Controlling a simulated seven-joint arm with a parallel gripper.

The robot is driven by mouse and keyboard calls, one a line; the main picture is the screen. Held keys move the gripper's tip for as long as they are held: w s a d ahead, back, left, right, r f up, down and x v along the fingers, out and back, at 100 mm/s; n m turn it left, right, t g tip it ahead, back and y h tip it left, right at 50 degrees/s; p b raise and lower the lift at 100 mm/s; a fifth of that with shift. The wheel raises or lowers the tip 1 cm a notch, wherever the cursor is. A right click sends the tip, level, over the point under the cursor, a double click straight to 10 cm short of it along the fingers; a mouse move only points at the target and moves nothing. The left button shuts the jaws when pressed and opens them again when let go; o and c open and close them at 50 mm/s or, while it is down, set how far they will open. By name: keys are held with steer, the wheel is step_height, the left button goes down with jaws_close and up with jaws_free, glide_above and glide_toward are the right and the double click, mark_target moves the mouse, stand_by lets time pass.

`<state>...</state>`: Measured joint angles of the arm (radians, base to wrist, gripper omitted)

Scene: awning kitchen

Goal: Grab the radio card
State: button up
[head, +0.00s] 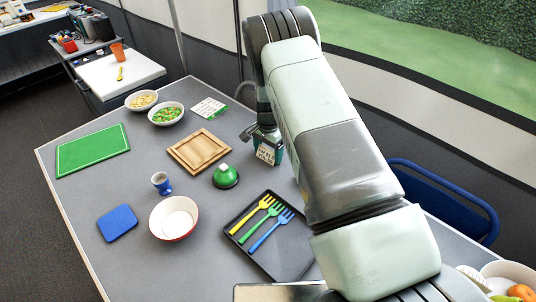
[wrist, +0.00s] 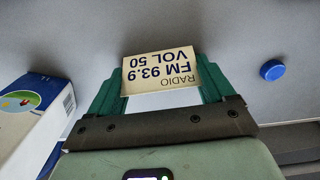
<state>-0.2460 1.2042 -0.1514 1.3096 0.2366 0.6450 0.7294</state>
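The radio card (wrist: 162,74) is cream with dark text reading "RADIO FM 93.9 VOL 50", upside down in the wrist view. My gripper (wrist: 160,80) has its two green fingers spread wide, one at each side edge of the card. The fingers look very near or against the edges; I cannot tell whether they press on it. In the head view the radio card (head: 265,154) shows between the fingers of my gripper (head: 267,149), low at the table's far right side. Whether the card stands on the table or is lifted is unclear.
A blue cap-like disc (wrist: 272,70) and a printed box (wrist: 30,112) flank the gripper. A wooden board (head: 200,151), a green-topped object (head: 226,177) and a black tray (head: 262,250) with forks lie near. Another white card (head: 209,107) lies behind.

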steer(key=shift+c, duration=0.8)
